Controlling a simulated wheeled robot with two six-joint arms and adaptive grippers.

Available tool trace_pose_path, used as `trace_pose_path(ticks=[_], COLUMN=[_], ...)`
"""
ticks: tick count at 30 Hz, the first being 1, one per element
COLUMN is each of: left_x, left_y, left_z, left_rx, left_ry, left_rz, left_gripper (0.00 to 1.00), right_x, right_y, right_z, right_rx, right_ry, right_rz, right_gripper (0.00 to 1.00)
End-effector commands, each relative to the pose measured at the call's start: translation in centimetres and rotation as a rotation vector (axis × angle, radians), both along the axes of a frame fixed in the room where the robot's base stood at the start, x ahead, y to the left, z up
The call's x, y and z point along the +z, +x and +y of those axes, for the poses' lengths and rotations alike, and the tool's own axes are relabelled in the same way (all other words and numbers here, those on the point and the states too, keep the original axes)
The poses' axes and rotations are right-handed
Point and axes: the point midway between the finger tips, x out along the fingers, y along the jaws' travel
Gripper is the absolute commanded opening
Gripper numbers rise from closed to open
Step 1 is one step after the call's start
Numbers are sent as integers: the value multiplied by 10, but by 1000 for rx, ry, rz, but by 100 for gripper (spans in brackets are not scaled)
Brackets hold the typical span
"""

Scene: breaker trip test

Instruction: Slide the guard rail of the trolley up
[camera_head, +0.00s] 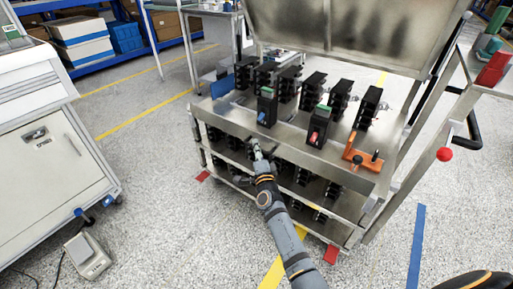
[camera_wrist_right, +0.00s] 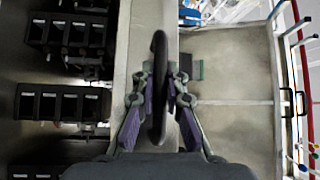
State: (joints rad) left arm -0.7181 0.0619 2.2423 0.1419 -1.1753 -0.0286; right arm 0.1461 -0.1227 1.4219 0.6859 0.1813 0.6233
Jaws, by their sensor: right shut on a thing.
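The metal trolley (camera_head: 345,157) stands ahead, with a plain front edge strip along its top shelf. My right gripper (camera_head: 257,149) is at the trolley's front, just below the top shelf's edge. In the right wrist view my right gripper (camera_wrist_right: 160,100) is shut on a thin black handle (camera_wrist_right: 159,60), seen edge-on between its fingers. The handle stands in front of a pale metal strip (camera_wrist_right: 136,40) that looks to be the guard rail. Where the handle joins it is hidden. My left gripper is out of view.
Several black breakers stand on the trolley's shelves, one with a blue switch (camera_head: 267,107) and one with a red switch (camera_head: 318,126). An orange clamp (camera_head: 362,156) is at the right front corner. A white cabinet (camera_head: 50,150) stands left.

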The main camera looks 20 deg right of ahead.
Motion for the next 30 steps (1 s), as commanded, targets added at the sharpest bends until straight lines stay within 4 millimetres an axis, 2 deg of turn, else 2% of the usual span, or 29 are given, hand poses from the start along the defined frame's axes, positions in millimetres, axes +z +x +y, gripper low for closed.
trace_pose_path(ticks=[3,4,9,19,30], left_x=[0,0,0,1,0], left_y=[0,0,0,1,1], left_z=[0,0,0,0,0], left_rx=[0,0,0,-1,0], left_ry=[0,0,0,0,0], left_rz=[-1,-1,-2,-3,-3], left_gripper=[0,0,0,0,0], right_x=[5,5,5,2,-6], right_y=[1,1,1,-4,-66], right_z=[-1,-1,-1,0,7], right_rx=[-2,-2,-2,-1,-2], right_ry=[-2,-2,-1,1,0], right_rz=[-9,-10,-9,-5,-5], right_gripper=[0,14,36,36,36])
